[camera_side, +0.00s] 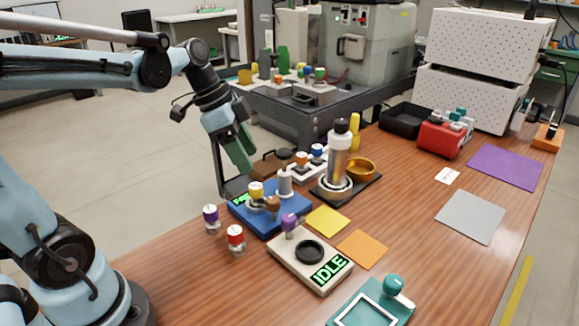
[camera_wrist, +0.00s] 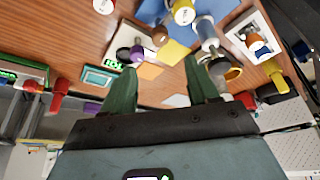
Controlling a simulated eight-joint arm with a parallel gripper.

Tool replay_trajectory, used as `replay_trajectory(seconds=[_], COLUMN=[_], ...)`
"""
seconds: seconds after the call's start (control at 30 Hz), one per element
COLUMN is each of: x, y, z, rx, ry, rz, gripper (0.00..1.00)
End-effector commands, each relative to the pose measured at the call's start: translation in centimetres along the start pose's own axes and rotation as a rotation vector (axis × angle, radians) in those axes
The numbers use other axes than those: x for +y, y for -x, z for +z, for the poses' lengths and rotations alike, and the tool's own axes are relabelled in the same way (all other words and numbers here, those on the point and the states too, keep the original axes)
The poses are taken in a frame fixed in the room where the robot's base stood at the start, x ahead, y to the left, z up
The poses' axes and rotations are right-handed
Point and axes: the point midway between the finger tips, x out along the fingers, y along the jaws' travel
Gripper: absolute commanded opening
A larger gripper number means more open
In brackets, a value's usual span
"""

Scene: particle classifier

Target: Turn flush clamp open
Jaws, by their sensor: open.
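No part is labelled as the flush clamp, and I cannot tell which one it is. A blue station (camera_side: 262,219) on the wooden table carries a yellow-capped knob (camera_side: 256,189), a brown knob (camera_side: 272,204) and a grey cylinder (camera_side: 285,182). Behind it is a white base with an orange knob (camera_side: 302,159) and a blue knob (camera_side: 317,150). My gripper (camera_side: 243,160) hangs above and behind the blue station, apart from it. In the wrist view its green fingers (camera_wrist: 162,78) are spread and empty. The blue station shows at that view's top edge (camera_wrist: 152,10).
A beige device (camera_side: 285,259) with a purple knob and an IDLE display stands in front. Red-capped (camera_side: 236,239) and purple-capped (camera_side: 211,219) vials stand left of it.

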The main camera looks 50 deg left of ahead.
Motion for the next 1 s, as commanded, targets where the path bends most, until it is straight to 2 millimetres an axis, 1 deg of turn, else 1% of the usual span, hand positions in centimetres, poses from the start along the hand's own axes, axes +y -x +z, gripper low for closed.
replay_trajectory(seconds=[0.13,0.27,0.8,1.0], x=[-0.2,-0.2,-0.1,-0.1], y=[-0.3,-1.4,-9.0,-11.0], z=[0.0,-0.1,-0.1,-0.1], rx=[0.003,0.003,0.003,0.002], ry=[-0.026,-0.027,-0.025,-0.025], rz=[0.013,0.013,0.011,0.011], gripper=[0.59,0.59,0.59,0.59])
